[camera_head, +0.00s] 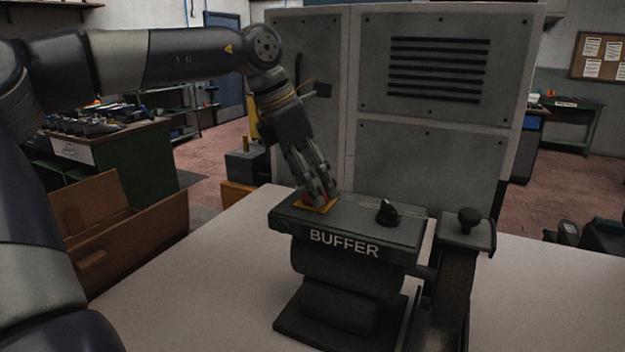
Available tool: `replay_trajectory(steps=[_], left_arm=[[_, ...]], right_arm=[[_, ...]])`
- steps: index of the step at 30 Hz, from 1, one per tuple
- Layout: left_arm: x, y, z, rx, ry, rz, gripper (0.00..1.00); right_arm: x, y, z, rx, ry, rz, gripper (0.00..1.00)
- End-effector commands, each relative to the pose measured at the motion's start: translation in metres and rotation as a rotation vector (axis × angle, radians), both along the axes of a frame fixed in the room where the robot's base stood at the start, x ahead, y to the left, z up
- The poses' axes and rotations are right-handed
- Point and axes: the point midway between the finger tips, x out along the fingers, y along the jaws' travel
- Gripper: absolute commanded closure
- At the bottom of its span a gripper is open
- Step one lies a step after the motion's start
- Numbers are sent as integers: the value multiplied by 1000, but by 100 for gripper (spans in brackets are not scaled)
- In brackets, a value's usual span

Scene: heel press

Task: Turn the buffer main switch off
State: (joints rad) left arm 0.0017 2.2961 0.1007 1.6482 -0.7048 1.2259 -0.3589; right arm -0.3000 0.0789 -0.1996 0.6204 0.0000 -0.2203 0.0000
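The grey machine labelled BUFFER (343,243) stands on the pale table. On its top face, at the left, is a red part on a yellow plate (325,208). A black rotary knob (388,212) sits further right on the same face. My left gripper (320,196) points down with its fingertips at the red part and hides most of it. I cannot tell whether they touch it or how far the fingers are apart. Dark parts at the right edge (592,238) may be my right gripper; its fingers are not clear.
A post with a round black knob (469,218) stands at the buffer's right. A large grey cabinet (436,150) rises close behind. The pale table (190,300) is clear at the left front. A brown open box (125,235) is at the left.

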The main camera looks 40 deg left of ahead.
Motion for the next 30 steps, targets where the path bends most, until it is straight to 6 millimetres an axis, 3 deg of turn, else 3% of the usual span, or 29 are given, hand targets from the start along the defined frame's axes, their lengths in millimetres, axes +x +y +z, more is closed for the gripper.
replay_trajectory(steps=[8, 21, 30], left_arm=[[-1, 1, 5, 0, -1, 0, 33], [-30, 15, 83, 1, -4, 1, 33], [-41, 20, 110, 0, 0, -1, 33]], right_arm=[[1, -4, 0, -5, -1, 2, 60], [0, -1, 0, -1, 0, 1, 60], [0, -1, 0, -1, 0, 1, 60]])
